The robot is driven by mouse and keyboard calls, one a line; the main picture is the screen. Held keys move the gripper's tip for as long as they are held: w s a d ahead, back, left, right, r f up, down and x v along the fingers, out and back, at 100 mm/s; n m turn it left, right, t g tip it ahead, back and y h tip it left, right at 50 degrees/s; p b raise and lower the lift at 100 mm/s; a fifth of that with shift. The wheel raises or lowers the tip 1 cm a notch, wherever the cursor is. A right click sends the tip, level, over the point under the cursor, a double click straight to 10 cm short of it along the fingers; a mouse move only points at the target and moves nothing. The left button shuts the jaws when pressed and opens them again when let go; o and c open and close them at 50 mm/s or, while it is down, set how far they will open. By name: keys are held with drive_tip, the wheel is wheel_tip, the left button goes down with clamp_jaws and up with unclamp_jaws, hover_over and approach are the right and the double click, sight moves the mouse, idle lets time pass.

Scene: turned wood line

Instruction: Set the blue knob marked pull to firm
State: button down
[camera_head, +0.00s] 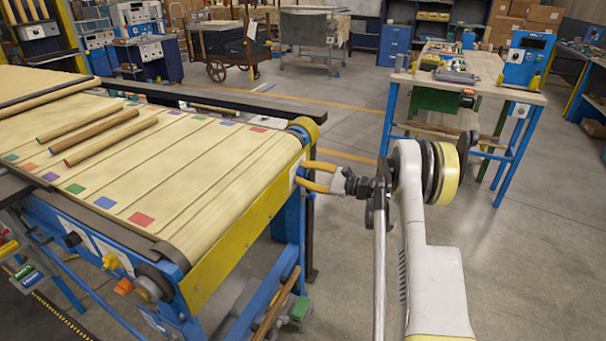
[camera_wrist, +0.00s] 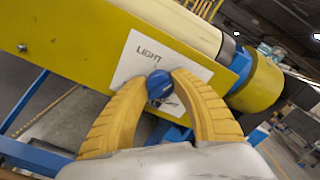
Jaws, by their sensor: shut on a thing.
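The blue knob (camera_wrist: 159,86) sits on a white label plate (camera_wrist: 137,58) on the yellow end panel of the conveyor. In the wrist view the word LIGHT reads above the knob; the lettering below it is partly hidden by my fingers. My gripper (camera_wrist: 161,83) has its yellow fingers shut on the knob from both sides. I cannot tell which mark the knob points at.
The conveyor belt (camera_head: 170,200) bears several turned wood sticks (camera_head: 108,137) and coloured squares. A yellow end panel (camera_head: 235,240) faces my arm. A workbench (camera_head: 480,75) with tools stands at the back right. The grey floor between them is clear.

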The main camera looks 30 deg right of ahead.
drive_tip(key=shift+m, duration=1.7)
drive_tip(key=c, duration=1)
unclamp_jaws()
drive_tip(key=shift+r, duration=0.1)
drive_tip(key=shift+c, duration=0.2)
drive_tip(key=v, duration=1.2)
drive_tip(key=shift+w, duration=0.1)
